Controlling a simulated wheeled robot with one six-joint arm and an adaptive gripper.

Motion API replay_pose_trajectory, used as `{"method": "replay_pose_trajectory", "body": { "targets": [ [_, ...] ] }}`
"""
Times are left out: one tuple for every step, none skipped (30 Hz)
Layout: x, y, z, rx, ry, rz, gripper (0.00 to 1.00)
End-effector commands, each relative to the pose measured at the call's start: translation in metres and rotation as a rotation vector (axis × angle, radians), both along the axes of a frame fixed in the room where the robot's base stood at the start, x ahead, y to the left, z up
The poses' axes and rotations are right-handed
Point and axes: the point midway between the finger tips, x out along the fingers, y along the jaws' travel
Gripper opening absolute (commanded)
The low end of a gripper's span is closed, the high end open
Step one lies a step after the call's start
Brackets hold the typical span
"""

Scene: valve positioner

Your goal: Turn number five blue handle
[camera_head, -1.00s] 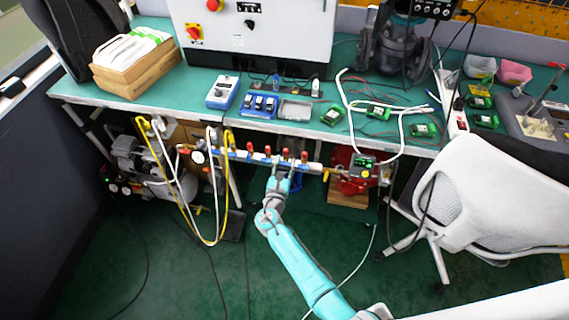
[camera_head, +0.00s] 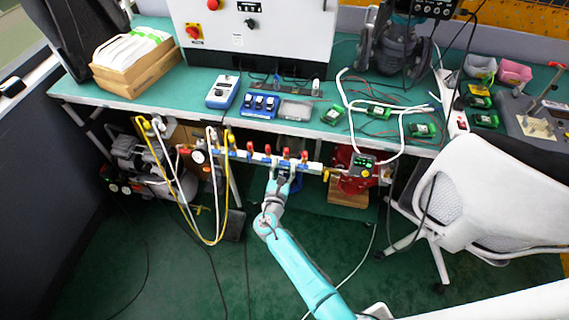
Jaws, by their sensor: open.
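A horizontal manifold pipe (camera_head: 258,158) runs below the front edge of the green bench. Several small handles stand along it, and the ones I can make out clearly look red, such as the red handle (camera_head: 286,152) and the red handle (camera_head: 304,155). A blue part (camera_head: 296,183) shows just below the pipe, partly behind my gripper; I cannot tell whether it is the number five handle. My gripper (camera_head: 282,170) is open, with its fingers up against or just in front of the pipe's right half. Contact is too small to tell.
Yellow and white hoses (camera_head: 208,200) hang in loops left of my arm. A red device (camera_head: 355,178) stands right of the pipe. A white chair (camera_head: 475,195) blocks the right side. The bench edge (camera_head: 330,143) lies just above the pipe. Floor left of my arm is mostly free.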

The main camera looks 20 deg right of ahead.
Motion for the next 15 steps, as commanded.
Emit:
{"method": "replay_pose_trajectory", "body": {
  "targets": [
    [-0.008, 0.006, -0.001, -0.001, 0.001, 0.004, 0.52],
    [-0.012, 0.01, -0.001, -0.001, 0.002, 0.005, 0.52],
    [-0.019, 0.014, -0.001, -0.001, 0.002, 0.004, 0.52],
    [-0.024, 0.018, -0.001, -0.001, 0.001, 0.005, 0.52],
    [-0.029, 0.022, -0.001, -0.001, 0.002, 0.005, 0.52],
    [-0.035, 0.026, -0.001, 0.0, 0.002, 0.004, 0.52],
    [-0.041, 0.03, -0.001, 0.0, 0.002, 0.005, 0.52],
    [-0.045, 0.034, -0.001, 0.0, 0.002, 0.005, 0.52],
    [-0.051, 0.038, 0.0, -0.001, 0.001, 0.005, 0.52],
    [-0.055, 0.042, 0.0, -0.001, 0.001, 0.006, 0.52],
    [-0.06, 0.044, -0.001, -0.001, 0.002, 0.004, 0.52],
    [-0.065, 0.047, -0.001, -0.001, 0.002, 0.005, 0.52],
    [-0.068, 0.05, 0.0, -0.001, 0.001, 0.005, 0.52],
    [-0.071, 0.052, 0.0, 0.0, 0.001, 0.003, 0.52],
    [-0.075, 0.055, 0.0, 0.0, 0.001, 0.003, 0.52]
  ]
}}
